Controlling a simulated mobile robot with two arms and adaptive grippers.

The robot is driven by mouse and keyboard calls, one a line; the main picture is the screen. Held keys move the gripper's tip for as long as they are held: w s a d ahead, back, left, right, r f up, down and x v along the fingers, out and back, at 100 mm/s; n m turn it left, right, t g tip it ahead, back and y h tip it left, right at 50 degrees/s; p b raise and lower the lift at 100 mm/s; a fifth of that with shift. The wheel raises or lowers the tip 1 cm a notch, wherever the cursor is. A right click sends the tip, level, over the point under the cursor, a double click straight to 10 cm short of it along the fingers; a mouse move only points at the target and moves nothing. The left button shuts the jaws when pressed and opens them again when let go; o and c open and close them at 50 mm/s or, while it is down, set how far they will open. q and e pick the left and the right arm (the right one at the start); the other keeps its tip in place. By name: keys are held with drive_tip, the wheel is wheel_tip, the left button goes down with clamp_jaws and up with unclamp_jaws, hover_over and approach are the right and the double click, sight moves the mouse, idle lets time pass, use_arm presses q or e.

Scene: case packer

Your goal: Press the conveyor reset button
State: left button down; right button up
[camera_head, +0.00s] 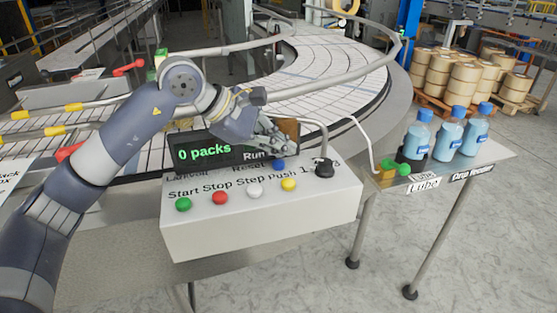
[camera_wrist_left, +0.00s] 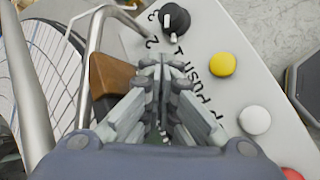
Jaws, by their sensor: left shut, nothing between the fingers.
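The white control box (camera_head: 330,205) stands in front of the conveyor. The blue button (camera_head: 278,164) is on its top, beside the printed word "Reset". My left gripper (camera_head: 288,145) is shut and empty, just above and behind the blue button. Whether it touches the button I cannot tell. In the left wrist view, my left gripper's fingers (camera_wrist_left: 165,72) are together over the box, and the blue button is not visible there. My right gripper is not in view.
Green (camera_head: 183,204), red (camera_head: 220,198), white (camera_head: 254,189) and yellow (camera_head: 289,184) buttons line the box's front, with a black knob (camera_head: 324,168) at right. A display (camera_head: 205,153) reads "0 packs". A curved metal rail (camera_wrist_left: 85,60) and brown block (camera_wrist_left: 108,76) are beside the fingers. Bottles (camera_head: 448,135) stand right.

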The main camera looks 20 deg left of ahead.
sight(279, 164)
use_arm(q)
drive_tip(key=shift+r, duration=0.1)
drive_tip(key=shift+r+p, duration=1.65)
drive_tip(key=shift+r, duration=0.8)
